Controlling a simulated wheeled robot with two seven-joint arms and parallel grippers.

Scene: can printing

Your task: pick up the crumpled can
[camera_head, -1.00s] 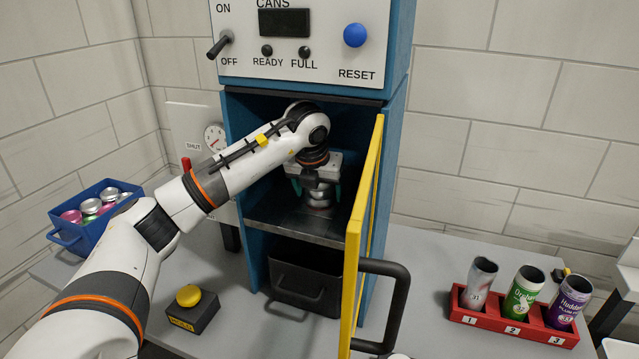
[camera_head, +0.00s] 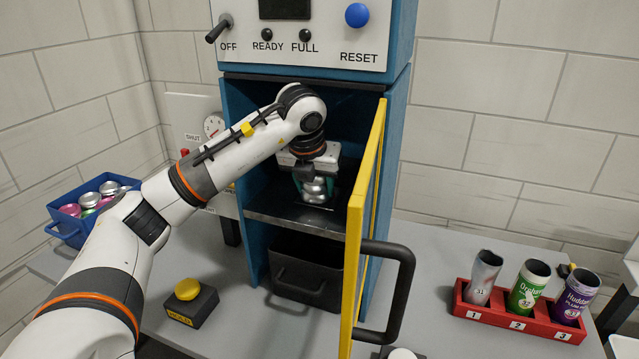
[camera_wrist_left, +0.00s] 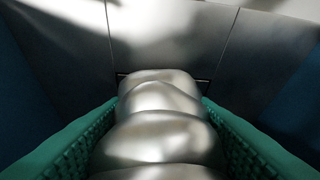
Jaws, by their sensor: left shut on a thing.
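The crumpled can (camera_head: 315,190) is silver and dented, and stands inside the open blue machine on its metal shelf (camera_head: 290,219). My left gripper (camera_head: 314,180) reaches in from above and is shut on the can, with a green finger on each side. In the left wrist view the crumpled can (camera_wrist_left: 160,125) fills the middle between the green padded fingers. Whether its base touches the shelf I cannot tell for sure. My right gripper is not in view.
The yellow-edged door (camera_head: 362,215) stands open to the right, with a black handle (camera_head: 402,290). A black bin (camera_head: 305,275) is below the shelf. A red rack (camera_head: 520,318) holds three cans at right. A blue crate (camera_head: 75,230) of cans and a yellow button (camera_head: 187,289) are at left.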

